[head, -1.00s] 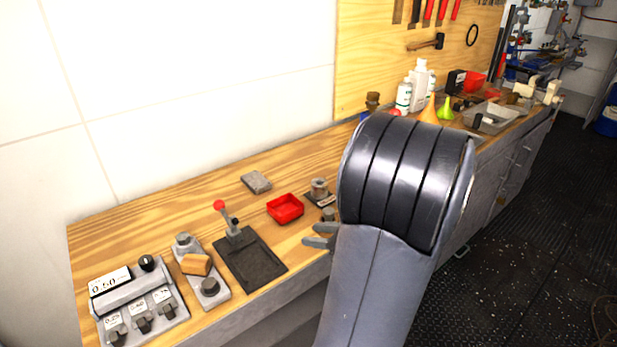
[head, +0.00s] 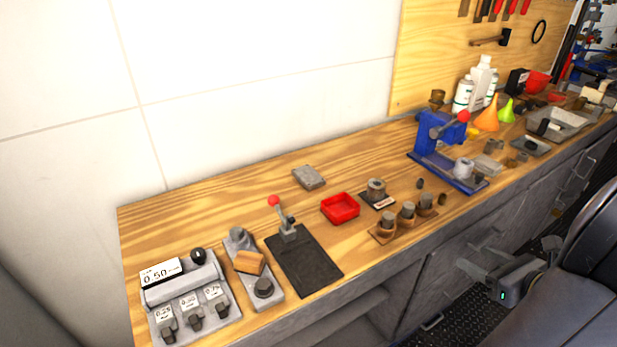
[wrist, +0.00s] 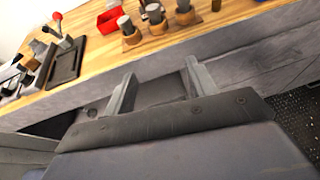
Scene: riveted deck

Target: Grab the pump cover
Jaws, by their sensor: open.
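I cannot tell for sure which part is the pump cover. A grey round flanged part (head: 376,188) sits on a small dark labelled plate behind a row of grey cylindrical parts (head: 407,213) on wooden bases. Those cylindrical parts also show at the top of the wrist view (wrist: 154,15). A light grey cup-shaped part (head: 463,168) stands on the base of the blue press (head: 440,150). My gripper (wrist: 160,88) is open and empty, its two fingers apart in front of the bench's grey front. In the head view it is off the bench's front edge, at lower right.
The wooden bench (head: 200,215) holds a red tray (head: 341,208), a black pad with a red-knobbed lever (head: 305,268), a grey gauge box (head: 185,290) and a flat grey block (head: 308,177). Bottles and funnels (head: 487,115) stand farther right. The bench's back left is bare.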

